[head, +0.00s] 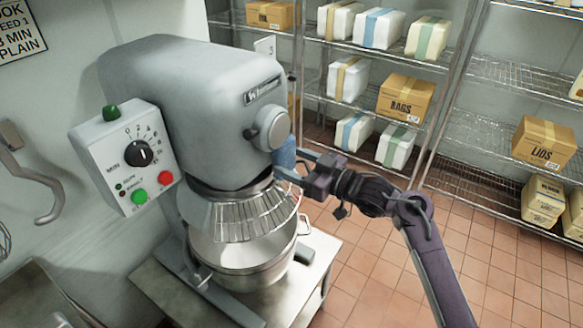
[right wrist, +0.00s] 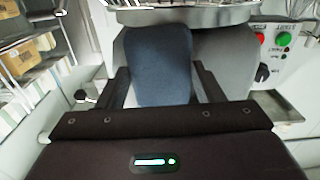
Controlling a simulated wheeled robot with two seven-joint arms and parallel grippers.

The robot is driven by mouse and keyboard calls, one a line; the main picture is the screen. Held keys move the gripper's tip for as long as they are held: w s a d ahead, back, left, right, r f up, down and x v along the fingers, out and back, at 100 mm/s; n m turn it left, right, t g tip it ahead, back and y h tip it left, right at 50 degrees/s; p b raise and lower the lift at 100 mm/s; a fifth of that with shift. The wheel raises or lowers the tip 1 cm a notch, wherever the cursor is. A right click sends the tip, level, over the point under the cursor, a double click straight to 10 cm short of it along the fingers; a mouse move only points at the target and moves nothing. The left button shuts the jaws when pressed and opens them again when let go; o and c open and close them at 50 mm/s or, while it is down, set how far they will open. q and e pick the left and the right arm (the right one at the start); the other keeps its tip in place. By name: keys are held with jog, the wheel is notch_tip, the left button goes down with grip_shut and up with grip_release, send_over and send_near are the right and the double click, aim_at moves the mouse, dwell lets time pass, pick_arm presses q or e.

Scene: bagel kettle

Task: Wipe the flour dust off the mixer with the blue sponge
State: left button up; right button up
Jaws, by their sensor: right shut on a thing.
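The large grey mixer (head: 180,85) stands at the left of the head view, with a steel bowl (head: 240,262) and wire guard under its head. The blue sponge (head: 286,153) is at the right side of the mixer's head; it also shows in the right wrist view (right wrist: 157,62). My right gripper (head: 292,165) is shut on the sponge and holds it against or very close to the mixer; contact cannot be told. I cannot make out flour dust on the mixer's visible faces. My left gripper is not in view.
The control box (head: 125,155) with a dial and buttons juts out at the mixer's left. The mixer stands on a steel table (head: 310,265). Wire shelves (head: 455,65) with boxes and bags line the back and right. The tiled floor (head: 375,285) between is clear.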

jog(key=shift+w+d, duration=0.15)
jog(key=shift+w, duration=0.1)
jog(key=shift+s+d, duration=0.1)
jog(key=shift+s+d+p, duration=0.4)
jog(key=shift+d+p, duration=0.1)
jog(key=shift+d, duration=0.05)
jog(key=p+v, duration=0.2)
jog(key=v, duration=0.4)
jog(key=shift+s, duration=0.1)
